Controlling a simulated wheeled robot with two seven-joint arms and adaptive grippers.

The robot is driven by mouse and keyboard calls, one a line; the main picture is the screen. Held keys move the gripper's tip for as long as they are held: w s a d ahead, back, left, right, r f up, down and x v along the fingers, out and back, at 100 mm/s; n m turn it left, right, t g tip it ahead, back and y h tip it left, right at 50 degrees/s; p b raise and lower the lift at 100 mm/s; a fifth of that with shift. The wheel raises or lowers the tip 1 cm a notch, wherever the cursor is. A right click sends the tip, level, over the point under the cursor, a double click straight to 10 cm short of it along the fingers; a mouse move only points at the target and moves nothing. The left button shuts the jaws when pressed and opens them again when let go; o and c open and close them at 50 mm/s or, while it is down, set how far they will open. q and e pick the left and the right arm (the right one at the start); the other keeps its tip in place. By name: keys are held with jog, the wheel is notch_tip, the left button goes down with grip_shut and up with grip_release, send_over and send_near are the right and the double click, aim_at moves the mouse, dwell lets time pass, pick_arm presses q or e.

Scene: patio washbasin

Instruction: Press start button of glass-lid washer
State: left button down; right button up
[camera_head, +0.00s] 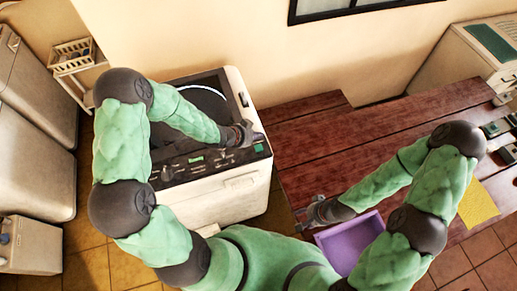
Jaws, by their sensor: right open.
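The washer (238,196) is white with a dark glass lid (206,96) and a black control panel (178,171) along its front top edge. Small green marks show on the panel, one near its middle (196,158) and one near its right end (258,148). I cannot tell which mark is the start button. My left gripper (256,134) is over the right end of the panel, just behind the right green mark; contact and finger opening are unclear. My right gripper (303,221) is open and empty near the bench's front left edge.
A dark red wooden bench (330,150) stands right of the washer. A purple tray (345,240) is below my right forearm, and a yellow cloth (479,203) lies at right. A white machine (470,60) is at the back right. Pale cabinets (35,125) line the left.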

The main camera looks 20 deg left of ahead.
pick_arm(q)
jog(key=b, duration=0.3)
send_over(257, 148)
notch_tip(257, 148, down, 5)
jog(key=shift+f+b, duration=0.8)
jog(key=shift+s+f, duration=0.1)
dwell(0.6)
jog(key=shift+f+b, duration=0.25)
jog(key=shift+b, duration=0.2)
